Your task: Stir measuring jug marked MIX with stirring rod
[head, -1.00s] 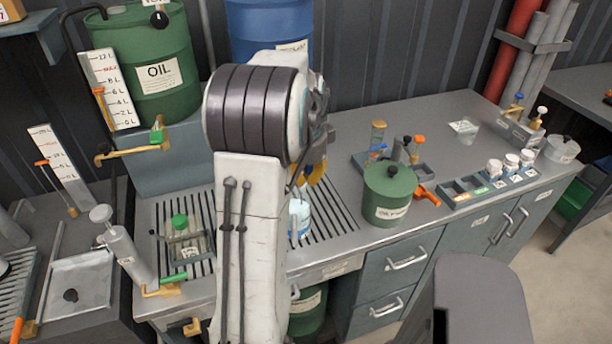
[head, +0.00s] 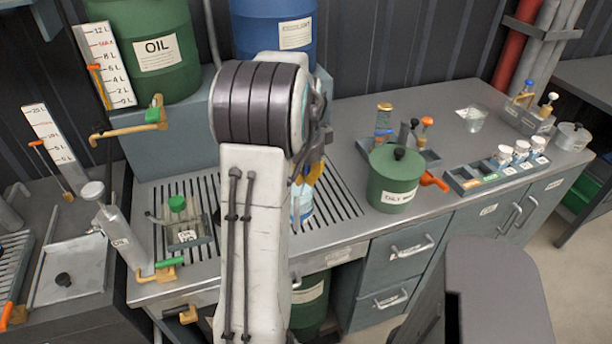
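A clear jug with pale blue liquid (head: 303,205) stands on the slatted drain grid, half hidden behind my arm. Its marking cannot be read, so I cannot tell if it is the MIX jug. My gripper (head: 313,174) is mostly hidden behind my arm; only yellow-orange and dark parts show, just above the jug. Whether its fingers are open or shut does not show. A thin upright pale strip shows by the jug; I cannot tell if it is the stirring rod.
A green lidded pot (head: 395,180) stands right of the grid. Behind it is a tray with small tools (head: 404,150). A rack with white-lidded jars (head: 505,160) and a clear beaker (head: 473,120) are farther right.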

